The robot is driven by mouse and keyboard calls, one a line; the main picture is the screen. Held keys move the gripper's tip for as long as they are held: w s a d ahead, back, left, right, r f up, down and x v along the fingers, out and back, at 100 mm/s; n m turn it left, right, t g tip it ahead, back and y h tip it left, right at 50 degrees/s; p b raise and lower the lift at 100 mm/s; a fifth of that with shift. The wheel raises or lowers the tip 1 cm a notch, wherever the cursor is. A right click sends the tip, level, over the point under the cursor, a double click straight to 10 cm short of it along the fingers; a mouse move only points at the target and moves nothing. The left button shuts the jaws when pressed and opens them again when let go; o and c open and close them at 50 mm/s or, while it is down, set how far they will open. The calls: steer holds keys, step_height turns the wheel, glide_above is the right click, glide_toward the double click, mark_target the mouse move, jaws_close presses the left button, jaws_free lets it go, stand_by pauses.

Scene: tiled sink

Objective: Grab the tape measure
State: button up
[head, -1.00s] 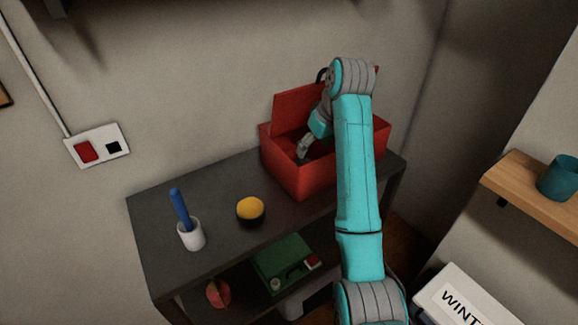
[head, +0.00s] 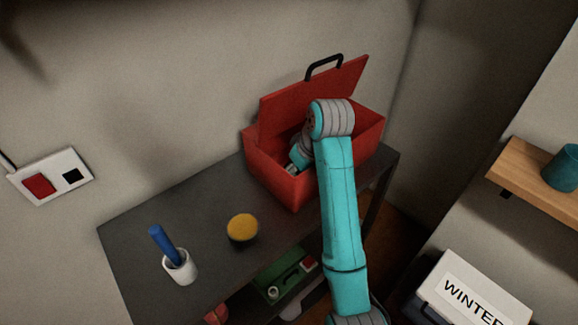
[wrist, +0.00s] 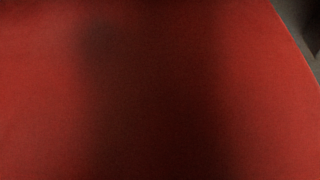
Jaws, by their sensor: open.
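No tape measure can be made out for certain in either view. A red toolbox (head: 285,190) stands on the dark bench with its lid (head: 300,100) raised and a black handle on the lid's top edge. My gripper (head: 291,168) is open and reaches down into the toolbox at its left part, in front of the lid. The toolbox's inside is mostly hidden by its front wall and my arm. The wrist view is filled by a blurred red surface (wrist: 160,90) very close to the camera. No fingers show there.
On the dark bench (head: 190,215) stand a round yellow-topped, dark-based object (head: 242,228) and a white cup (head: 180,268) with a blue item. The shelf below holds a green case (head: 283,280). At right are a wooden shelf (head: 535,178) and a box marked WINTER (head: 480,290).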

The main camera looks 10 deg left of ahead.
steer(key=shift+f, duration=0.3)
steer(key=shift+a, duration=0.1)
jaws_close()
steer(key=shift+w+r, duration=0.15)
